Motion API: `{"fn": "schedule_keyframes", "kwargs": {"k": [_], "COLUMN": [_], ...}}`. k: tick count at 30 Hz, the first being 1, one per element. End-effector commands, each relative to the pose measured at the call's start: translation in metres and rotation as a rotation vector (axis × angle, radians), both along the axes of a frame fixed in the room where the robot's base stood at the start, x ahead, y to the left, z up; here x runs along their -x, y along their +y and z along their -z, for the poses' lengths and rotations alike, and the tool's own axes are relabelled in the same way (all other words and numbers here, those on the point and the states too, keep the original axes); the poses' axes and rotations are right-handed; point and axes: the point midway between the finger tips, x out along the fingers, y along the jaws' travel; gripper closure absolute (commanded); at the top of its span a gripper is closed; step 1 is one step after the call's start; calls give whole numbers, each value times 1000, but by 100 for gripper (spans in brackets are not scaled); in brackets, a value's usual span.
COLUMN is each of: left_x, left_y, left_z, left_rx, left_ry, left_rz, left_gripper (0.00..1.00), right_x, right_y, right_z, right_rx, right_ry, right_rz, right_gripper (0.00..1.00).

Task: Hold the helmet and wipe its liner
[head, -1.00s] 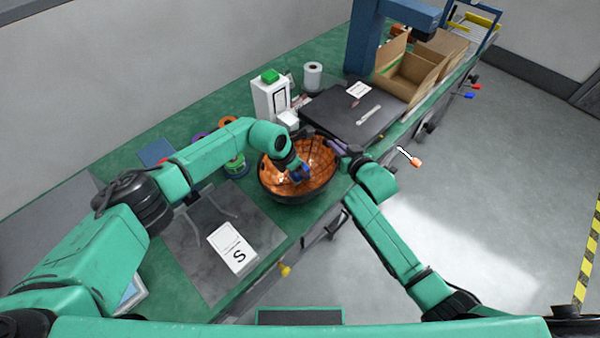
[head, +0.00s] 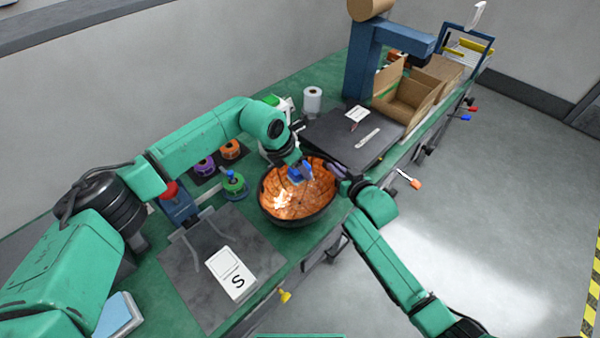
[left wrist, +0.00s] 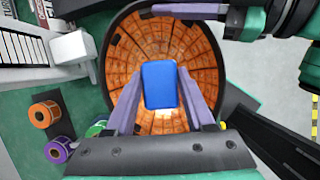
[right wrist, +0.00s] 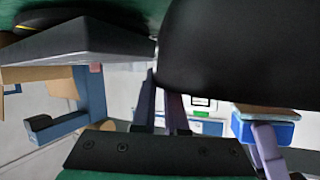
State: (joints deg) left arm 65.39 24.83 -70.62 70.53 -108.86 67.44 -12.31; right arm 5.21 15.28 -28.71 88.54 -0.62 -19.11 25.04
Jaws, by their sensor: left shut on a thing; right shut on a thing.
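The helmet (head: 275,215) lies upside down on the green bench, black shell down, its orange padded liner (head: 290,203) facing up. My left gripper (head: 302,170) reaches in from above and is shut on a blue wiping block (head: 296,174), which sits toward the far side of the liner. In the left wrist view the block (left wrist: 160,85) is between the fingers, over the liner; whether it touches is unclear. My right gripper (head: 343,175) is shut on the helmet's right rim. In the right wrist view the black shell (right wrist: 245,50) fills the upper right, hiding part of the fingers.
A dark mat with a card marked S (head: 231,272) lies near left. Tape spools (head: 233,185) stand left of the helmet. A white device (head: 282,115) and a dark plate (head: 352,135) are behind it. An open carton (head: 405,100) stands farther back. The bench edge runs close on the right.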

Motion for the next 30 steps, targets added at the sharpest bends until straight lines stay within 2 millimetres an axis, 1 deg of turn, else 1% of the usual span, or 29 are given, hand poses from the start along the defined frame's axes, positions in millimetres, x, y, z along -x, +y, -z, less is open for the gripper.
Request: {"fn": "schedule_keyframes", "kwargs": {"k": [10,12,13,14,22,24,26,29,30], "left_x": [0,0,0,0,0,0,0,0,0], "left_y": [0,0,0,0,0,0,0,0,0], "left_z": [0,0,1,1,1,1,1,1,1], "left_rx": [0,0,0,0,1,1,1,1,1], "left_ry": [0,0,0,0,-1,-1,-1,-1,-1], "left_rz": [0,1,1,1,1,1,1,1,1], "left_gripper": [91,91,91,91,91,91,91,91,91], "right_x": [0,0,0,0,0,3,8,25,34], "right_y": [0,0,0,0,0,-1,-4,-10,-14], "right_z": [1,1,1,1,0,-1,-2,-9,-13], "right_rx": [1,1,1,1,0,0,2,1,2], "right_ry": [1,1,1,1,1,1,2,2,2], "right_rz": [0,0,0,0,0,0,0,-1,-1], "right_gripper": [100,70,59,55,55,55,55,55,55]}}
